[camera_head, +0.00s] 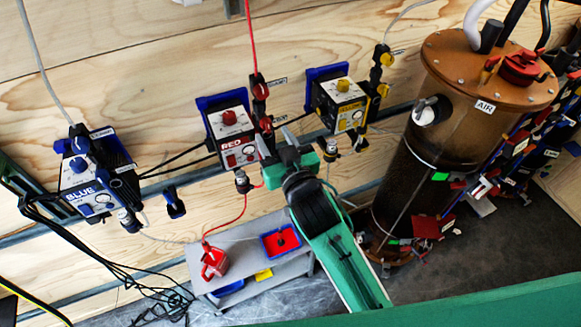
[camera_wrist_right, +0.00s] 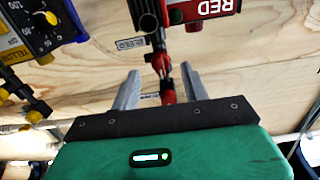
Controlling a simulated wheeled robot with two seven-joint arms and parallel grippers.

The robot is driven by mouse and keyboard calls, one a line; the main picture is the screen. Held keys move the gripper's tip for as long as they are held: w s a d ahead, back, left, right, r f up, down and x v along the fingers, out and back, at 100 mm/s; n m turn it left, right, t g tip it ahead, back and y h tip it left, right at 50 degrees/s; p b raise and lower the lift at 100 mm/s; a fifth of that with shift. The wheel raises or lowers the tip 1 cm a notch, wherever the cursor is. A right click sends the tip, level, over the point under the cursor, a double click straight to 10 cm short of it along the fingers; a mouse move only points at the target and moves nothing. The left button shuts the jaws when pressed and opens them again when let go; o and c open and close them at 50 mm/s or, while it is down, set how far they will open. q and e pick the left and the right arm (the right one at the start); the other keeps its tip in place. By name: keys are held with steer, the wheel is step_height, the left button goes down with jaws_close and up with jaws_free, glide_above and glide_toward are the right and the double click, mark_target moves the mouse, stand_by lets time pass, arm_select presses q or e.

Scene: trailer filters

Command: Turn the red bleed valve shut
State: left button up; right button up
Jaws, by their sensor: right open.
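The red filter unit (camera_head: 235,140) is mounted on the wooden wall, and its RED label shows upside down at the top of the right wrist view (camera_wrist_right: 205,14). Red and black fittings (camera_head: 260,90) run along its right side; I cannot tell for certain which part is the bleed valve. My right gripper (camera_head: 286,140) is just right of the unit, near the lower fittings. In the right wrist view its two grey fingers (camera_wrist_right: 160,84) are apart, with a red fitting (camera_wrist_right: 168,90) showing between them; contact is not visible. My left gripper is not in view.
A blue unit (camera_head: 98,180) hangs at left and a yellow unit (camera_head: 342,105) close at right. A brown AIR tank (camera_head: 440,130) stands further right. A grey bench (camera_head: 210,276) with a red jug (camera_head: 214,261) is below. Hoses and cables cross the wall.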

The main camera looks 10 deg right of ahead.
steer(key=b+v, duration=0.3)
steer(key=v, duration=0.7)
steer(key=shift+s, duration=0.35)
steer(key=shift+d, duration=0.1)
